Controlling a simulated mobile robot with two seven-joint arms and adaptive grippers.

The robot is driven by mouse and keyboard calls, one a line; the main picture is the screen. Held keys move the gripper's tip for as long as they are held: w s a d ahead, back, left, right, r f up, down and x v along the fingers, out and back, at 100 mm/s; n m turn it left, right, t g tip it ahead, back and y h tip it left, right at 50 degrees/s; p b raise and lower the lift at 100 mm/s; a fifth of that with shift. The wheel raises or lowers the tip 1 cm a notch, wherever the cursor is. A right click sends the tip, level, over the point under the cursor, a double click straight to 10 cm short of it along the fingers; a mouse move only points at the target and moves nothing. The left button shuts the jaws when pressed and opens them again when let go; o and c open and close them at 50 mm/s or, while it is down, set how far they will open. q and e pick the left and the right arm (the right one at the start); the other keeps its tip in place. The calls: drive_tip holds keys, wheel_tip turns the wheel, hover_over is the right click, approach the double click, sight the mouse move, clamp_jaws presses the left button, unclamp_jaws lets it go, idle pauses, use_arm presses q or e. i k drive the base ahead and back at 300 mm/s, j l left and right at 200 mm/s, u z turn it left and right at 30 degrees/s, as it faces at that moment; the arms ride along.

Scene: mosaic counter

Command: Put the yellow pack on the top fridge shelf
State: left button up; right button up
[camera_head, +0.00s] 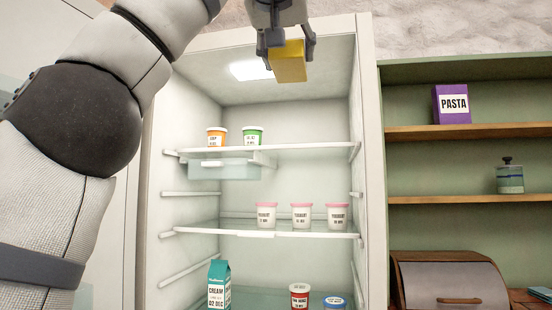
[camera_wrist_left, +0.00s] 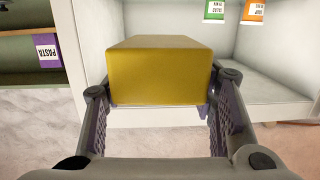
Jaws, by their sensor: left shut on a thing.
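The yellow pack (camera_head: 287,62) is between the fingers of my left gripper (camera_head: 288,50), which is shut on it. The gripper is at the top of the fridge opening, above the level of the top shelf (camera_head: 310,150). In the left wrist view the yellow pack (camera_wrist_left: 160,75) fills the middle, between the two fingers of the left gripper (camera_wrist_left: 160,110). My right gripper is not in view.
The top shelf is clear to the right of the tubs. A clear drawer (camera_head: 222,170) hangs under its left part. Pink-lidded yogurt cups (camera_head: 301,216) stand on the shelf below. A cream carton (camera_head: 219,284) is lower. A purple pasta box (camera_head: 452,104) stands on shelving at right.

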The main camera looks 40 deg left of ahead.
sight(309, 150)
drive_tip(key=i+j, duration=0.85)
drive_tip(key=i, duration=0.2)
